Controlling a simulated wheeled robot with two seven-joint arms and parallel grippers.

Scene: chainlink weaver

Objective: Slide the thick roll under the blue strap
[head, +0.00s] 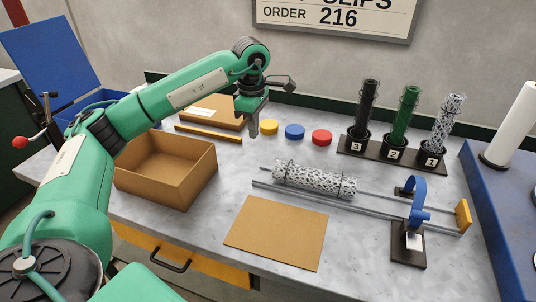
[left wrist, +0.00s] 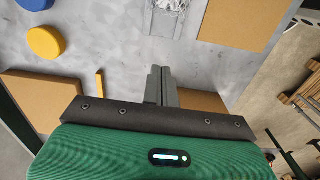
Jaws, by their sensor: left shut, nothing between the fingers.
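The thick roll, a black-and-white speckled mesh cylinder (head: 313,180), lies along two thin metal rails (head: 370,201) on the grey table. Dark wire rings circle it near both ends. The blue strap (head: 418,197) arches up over the rails to the right of the roll, above a black base (head: 408,247). The roll is apart from the strap, with bare rail between them. My left gripper (head: 254,132) points down above the table, behind and left of the roll, shut and empty. Its closed fingers (left wrist: 160,85) also show in the left wrist view. My right gripper is not in view.
An open cardboard box (head: 170,178) stands left of the roll, and a flat brown sheet (head: 276,233) lies in front. Yellow (head: 269,128), blue (head: 295,132) and red (head: 321,138) discs lie behind. Numbered holders (head: 390,152) with upright rolls stand back right. An orange stop (head: 464,217) ends the rails.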

